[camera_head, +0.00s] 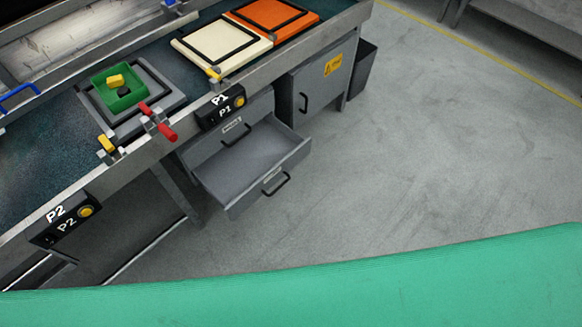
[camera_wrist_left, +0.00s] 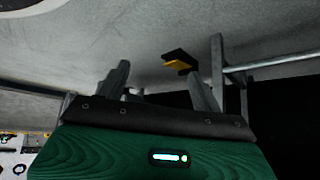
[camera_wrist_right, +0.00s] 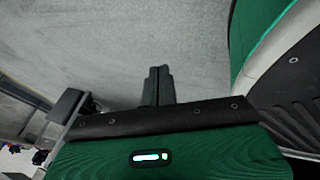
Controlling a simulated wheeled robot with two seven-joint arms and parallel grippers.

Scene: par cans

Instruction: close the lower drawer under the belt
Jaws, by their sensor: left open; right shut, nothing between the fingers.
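The lower drawer (camera_head: 247,165) under the belt is pulled out in the head view. It is grey, looks empty inside, and has a black handle (camera_head: 276,184) on its front. Above it is a shut upper drawer front (camera_head: 222,140) with its own black handle and a white label. My left gripper (camera_wrist_left: 160,85) is open and empty in the left wrist view. My right gripper (camera_wrist_right: 158,75) is shut with its fingers together and nothing between them. Neither gripper shows in the head view, so their distance from the drawer cannot be told there.
The conveyor belt (camera_head: 40,165) carries a grey tray with a green box (camera_head: 119,88), and cream (camera_head: 220,46) and orange (camera_head: 270,17) panels. A cabinet door (camera_head: 316,92) and dark bin (camera_head: 363,70) stand right of the drawers. The floor (camera_head: 420,150) in front is clear.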

